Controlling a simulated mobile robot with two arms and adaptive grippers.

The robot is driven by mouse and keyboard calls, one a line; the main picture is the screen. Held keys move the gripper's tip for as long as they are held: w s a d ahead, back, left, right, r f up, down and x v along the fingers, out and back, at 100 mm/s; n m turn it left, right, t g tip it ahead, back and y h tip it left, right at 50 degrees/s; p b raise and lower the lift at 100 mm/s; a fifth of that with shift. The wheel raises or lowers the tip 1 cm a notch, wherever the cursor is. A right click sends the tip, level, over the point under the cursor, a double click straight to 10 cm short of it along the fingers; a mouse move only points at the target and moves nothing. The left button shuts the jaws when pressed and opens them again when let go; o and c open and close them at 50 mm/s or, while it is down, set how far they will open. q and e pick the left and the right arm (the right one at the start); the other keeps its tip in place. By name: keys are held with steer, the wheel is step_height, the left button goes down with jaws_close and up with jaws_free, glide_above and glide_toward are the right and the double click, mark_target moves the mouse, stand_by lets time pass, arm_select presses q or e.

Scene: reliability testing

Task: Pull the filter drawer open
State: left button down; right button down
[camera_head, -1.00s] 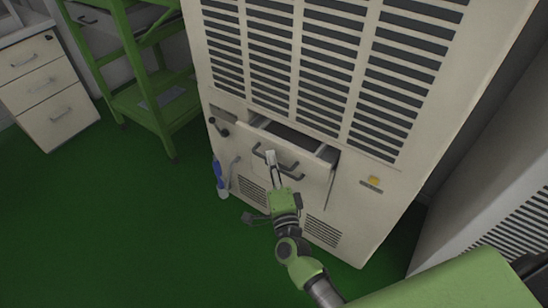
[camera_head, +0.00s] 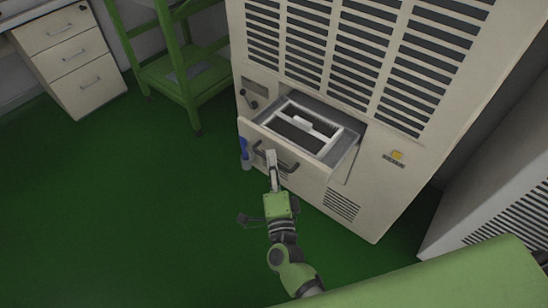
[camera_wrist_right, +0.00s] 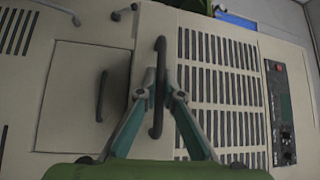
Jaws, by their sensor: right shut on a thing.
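The filter drawer (camera_head: 252,140) is pulled partly out of the large beige cabinet (camera_head: 400,190) in the head view. Inside it lies a dark filter with a pale frame and a centre bar (camera_head: 302,124). Dark handles (camera_head: 288,164) are on the drawer front. My right gripper (camera_head: 271,157) is at the drawer front, shut on a handle. In the right wrist view, its teal fingers (camera_wrist_right: 160,92) close on the dark bar handle (camera_wrist_right: 158,124). My left gripper is not in view.
A blue-and-white bottle-like object (camera_head: 245,153) is beside the cabinet's left corner. A green cart (camera_head: 180,75) and a white drawer unit (camera_head: 72,60) stand at the left. Another pale vented cabinet (camera_head: 490,200) stands at the right. The green floor (camera_head: 120,210) in front is clear.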

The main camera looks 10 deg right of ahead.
steer(key=c, duration=2.2)
jaws_free()
steer(key=shift+o, duration=0.2)
steer(key=s+a+f, duration=0.1)
steer(key=s, duration=1.1)
steer(key=shift+a+f, duration=0.15)
steer(key=shift+f, duration=0.15)
steer(key=shift+w, duration=0.1)
